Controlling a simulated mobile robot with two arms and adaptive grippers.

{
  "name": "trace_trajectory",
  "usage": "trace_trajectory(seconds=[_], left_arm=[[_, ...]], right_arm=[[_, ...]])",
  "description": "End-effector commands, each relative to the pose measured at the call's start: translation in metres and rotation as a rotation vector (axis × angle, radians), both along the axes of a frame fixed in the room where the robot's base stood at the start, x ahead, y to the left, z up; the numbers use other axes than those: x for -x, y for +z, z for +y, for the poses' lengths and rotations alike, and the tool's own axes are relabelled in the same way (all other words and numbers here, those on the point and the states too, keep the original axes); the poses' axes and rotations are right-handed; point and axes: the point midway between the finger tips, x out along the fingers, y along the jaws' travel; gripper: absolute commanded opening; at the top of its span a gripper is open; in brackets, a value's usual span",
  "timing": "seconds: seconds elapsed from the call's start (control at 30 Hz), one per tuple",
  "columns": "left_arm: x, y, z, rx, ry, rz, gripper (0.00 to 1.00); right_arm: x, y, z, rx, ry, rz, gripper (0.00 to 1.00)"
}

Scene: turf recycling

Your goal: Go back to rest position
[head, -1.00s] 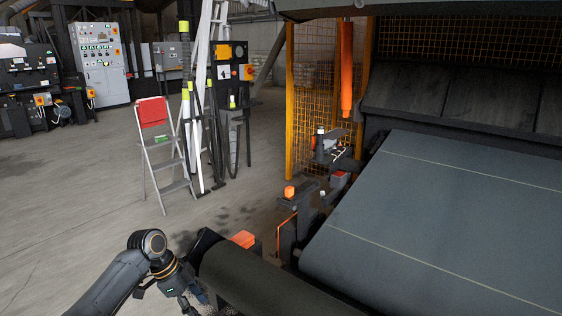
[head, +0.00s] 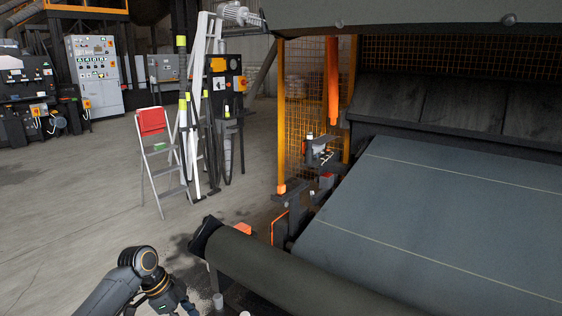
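My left arm comes in from the bottom left of the head view. Its wrist and gripper (head: 172,298) are at the bottom edge, left of the dark roller. The fingers are partly cut off by the frame, so I cannot tell whether they are open or shut. No held object can be made out. My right gripper and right arm are not in the view.
A wide grey conveyor belt (head: 430,215) fills the right side, with a dark roller (head: 290,270) at its front. An orange mesh fence (head: 305,110) stands behind. A stepladder (head: 160,160) and control panels (head: 92,75) stand at the back left. Open concrete floor (head: 70,200) lies left.

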Motion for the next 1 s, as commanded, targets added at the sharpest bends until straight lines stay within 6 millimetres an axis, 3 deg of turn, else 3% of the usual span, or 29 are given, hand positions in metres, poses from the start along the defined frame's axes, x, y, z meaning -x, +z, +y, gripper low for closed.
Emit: trace_trajectory(seconds=[0.37,0.57,0.67,0.77,0.9,1.0], left_arm=[[0.016,-0.091,0.006,-0.024,0.244,0.049,0.53],[0.043,-0.165,0.013,-0.058,0.43,0.079,0.53],[0.073,-0.215,0.019,-0.086,0.55,0.1,0.53],[0.12,-0.274,0.026,-0.124,0.685,0.121,0.53],[0.201,-0.344,0.032,-0.176,0.85,0.138,0.53],[0.267,-0.383,0.034,-0.207,0.943,0.149,0.53]], right_arm=[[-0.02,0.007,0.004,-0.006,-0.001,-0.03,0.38],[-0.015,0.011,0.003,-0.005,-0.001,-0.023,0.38],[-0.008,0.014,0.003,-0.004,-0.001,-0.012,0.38],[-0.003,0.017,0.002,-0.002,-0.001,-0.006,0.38],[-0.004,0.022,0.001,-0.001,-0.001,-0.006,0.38],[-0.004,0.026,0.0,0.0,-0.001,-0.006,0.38]])
